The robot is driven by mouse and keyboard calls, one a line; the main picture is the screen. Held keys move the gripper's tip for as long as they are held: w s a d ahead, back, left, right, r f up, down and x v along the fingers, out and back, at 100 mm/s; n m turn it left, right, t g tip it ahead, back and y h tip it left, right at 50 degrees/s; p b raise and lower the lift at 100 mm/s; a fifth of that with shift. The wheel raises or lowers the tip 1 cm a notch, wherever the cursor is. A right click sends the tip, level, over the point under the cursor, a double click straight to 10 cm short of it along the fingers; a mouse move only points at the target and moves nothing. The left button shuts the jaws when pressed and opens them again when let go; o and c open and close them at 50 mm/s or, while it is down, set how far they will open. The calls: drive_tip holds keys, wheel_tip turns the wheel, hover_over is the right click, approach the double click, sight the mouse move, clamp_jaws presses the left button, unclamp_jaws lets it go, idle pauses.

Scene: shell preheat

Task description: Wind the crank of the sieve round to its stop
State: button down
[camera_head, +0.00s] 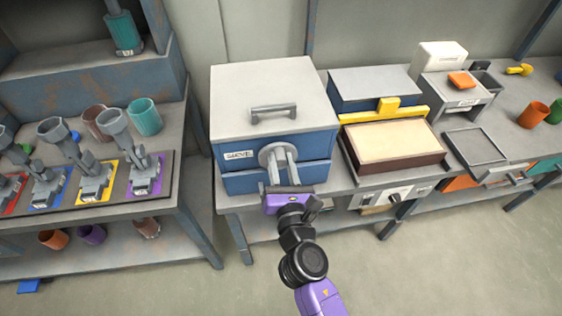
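The sieve (322,139) is a blue box with a grey lid, and its front carries a label that seems to read SIEVE. A round grey hub (266,155), seemingly of the crank, sits on its front face. My gripper (282,158) reaches up to this hub from the front, with its two grey fingers in front of it. The fingers stand a little apart. The crank's handle is hidden behind or between them, so I cannot tell whether they grip it.
A grey handle (273,112) stands on the sieve's lid. Right of the sieve, a brown-framed tray (364,165) and a yellow bar (386,108) sit on the bench. A left bench (178,150) holds several grey levers on coloured plates and cups. Floor (420,270) in front is clear.

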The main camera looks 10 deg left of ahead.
drive_tip(key=shift+d, duration=0.1)
drive_tip(key=m, duration=0.2)
drive_tip(key=d+m+b, duration=0.1)
drive_tip(key=m, duration=0.1)
drive_tip(key=shift+w+d+f+m, duration=0.1)
drive_tip(key=shift+w+f+m, duration=0.1)
drive_tip(key=shift+m, duration=0.2)
wheel_tip(320, 180, down, 7)
drive_tip(key=a+m+b, duration=0.1)
drive_tip(key=m+b, duration=2.1)
drive_tip(key=m, duration=0.9)
drive_tip(key=shift+s+a+r, duration=0.2)
drive_tip(key=shift+a, duration=0.1)
